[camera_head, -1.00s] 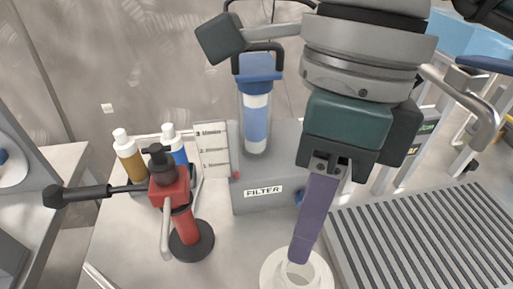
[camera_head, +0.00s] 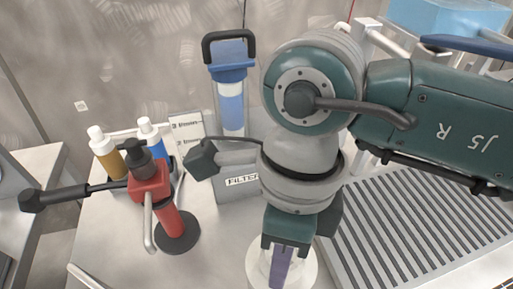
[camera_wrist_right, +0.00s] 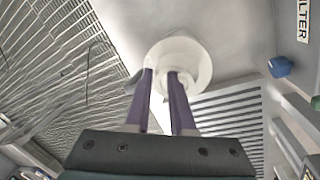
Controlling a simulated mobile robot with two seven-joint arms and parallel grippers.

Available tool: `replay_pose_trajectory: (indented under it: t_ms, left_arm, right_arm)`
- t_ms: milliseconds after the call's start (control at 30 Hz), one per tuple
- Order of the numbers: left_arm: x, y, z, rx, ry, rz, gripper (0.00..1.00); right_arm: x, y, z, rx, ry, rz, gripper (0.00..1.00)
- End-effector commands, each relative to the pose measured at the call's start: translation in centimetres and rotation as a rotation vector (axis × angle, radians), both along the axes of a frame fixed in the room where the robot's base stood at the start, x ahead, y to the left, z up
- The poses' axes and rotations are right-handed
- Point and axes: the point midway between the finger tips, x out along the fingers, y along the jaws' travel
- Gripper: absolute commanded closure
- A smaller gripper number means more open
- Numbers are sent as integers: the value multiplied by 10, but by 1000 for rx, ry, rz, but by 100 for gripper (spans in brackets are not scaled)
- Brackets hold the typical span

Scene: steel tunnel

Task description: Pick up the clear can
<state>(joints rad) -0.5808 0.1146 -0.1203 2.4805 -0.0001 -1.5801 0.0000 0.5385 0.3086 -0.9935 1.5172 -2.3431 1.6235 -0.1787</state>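A clear cylinder (camera_head: 231,120) with a blue head and black handle stands upright on the grey filter box at the back; I take it for the clear can. My right gripper (camera_head: 277,284) points down at the front, well nearer than the cylinder. Its purple fingers are parted over a white round piece with a raised ring (camera_head: 253,268). In the right wrist view the fingertips (camera_wrist_right: 163,73) reach this white ring (camera_wrist_right: 200,58), with a gap between them. I cannot tell whether they touch it. My left gripper is out of view.
A red pump tool (camera_head: 167,205) on a black round base stands left, its handle reaching left. Two bottles (camera_head: 106,152) and a white card (camera_head: 187,126) stand behind it. The filter box (camera_head: 235,191) is partly hidden by my arm. A ribbed grate (camera_head: 400,230) lies right.

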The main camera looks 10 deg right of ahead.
Motion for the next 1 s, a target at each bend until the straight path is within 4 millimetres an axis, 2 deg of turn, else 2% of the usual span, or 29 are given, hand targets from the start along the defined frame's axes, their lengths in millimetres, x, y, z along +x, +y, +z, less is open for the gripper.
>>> replay_pose_trajectory:
  t_ms: [33,233,1000]
  left_arm:
    - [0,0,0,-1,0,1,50]
    - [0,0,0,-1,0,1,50]
    - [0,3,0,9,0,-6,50]
  right_arm:
    - [0,0,0,0,0,0,79]
    - [0,0,0,0,0,0,100]
    - [0,0,1,0,0,-1,100]
